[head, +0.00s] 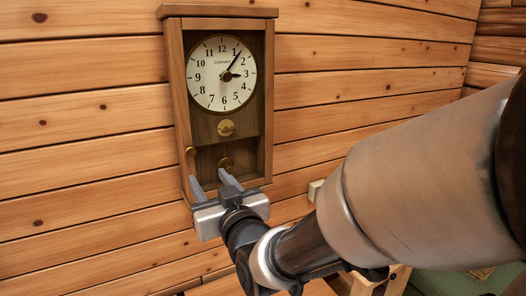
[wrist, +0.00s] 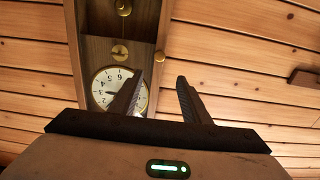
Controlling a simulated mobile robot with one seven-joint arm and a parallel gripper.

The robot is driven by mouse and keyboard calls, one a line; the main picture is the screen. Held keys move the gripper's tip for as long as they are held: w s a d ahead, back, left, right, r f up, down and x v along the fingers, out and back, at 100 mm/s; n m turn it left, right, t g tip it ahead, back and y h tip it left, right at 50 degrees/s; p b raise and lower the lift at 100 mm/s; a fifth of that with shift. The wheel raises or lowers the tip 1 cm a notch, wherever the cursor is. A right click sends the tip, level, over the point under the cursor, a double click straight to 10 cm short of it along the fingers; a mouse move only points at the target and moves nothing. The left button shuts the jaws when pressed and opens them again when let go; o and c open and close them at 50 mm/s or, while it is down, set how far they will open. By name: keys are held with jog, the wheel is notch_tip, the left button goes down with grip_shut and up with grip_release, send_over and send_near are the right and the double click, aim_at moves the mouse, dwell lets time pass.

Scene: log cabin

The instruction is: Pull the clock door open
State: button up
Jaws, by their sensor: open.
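The wooden wall clock (head: 273,100) hangs on the plank wall, with a white dial and brass discs below it. Its front door (head: 180,110) appears closed. A small round brass knob (head: 190,152) is on the door's left side, low down. My gripper (head: 207,175) is open and empty, just below the knob with its fingers pointing up toward the clock. In the wrist view the clock (wrist: 84,62) appears upside down. There the knob (wrist: 160,56) lies beyond the fingertips, in line with the gap of my gripper (wrist: 160,78). I see no contact with the knob.
The log wall (head: 80,150) is bare to the left of the clock. A small wooden block (head: 315,190) is on the wall at the clock's lower right. Wooden furniture (head: 396,280) and a green surface (head: 440,283) show at the bottom right.

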aim_at(191, 151)
jog(key=x, duration=1.6)
jog(key=shift+d, duration=0.15)
grip_shut()
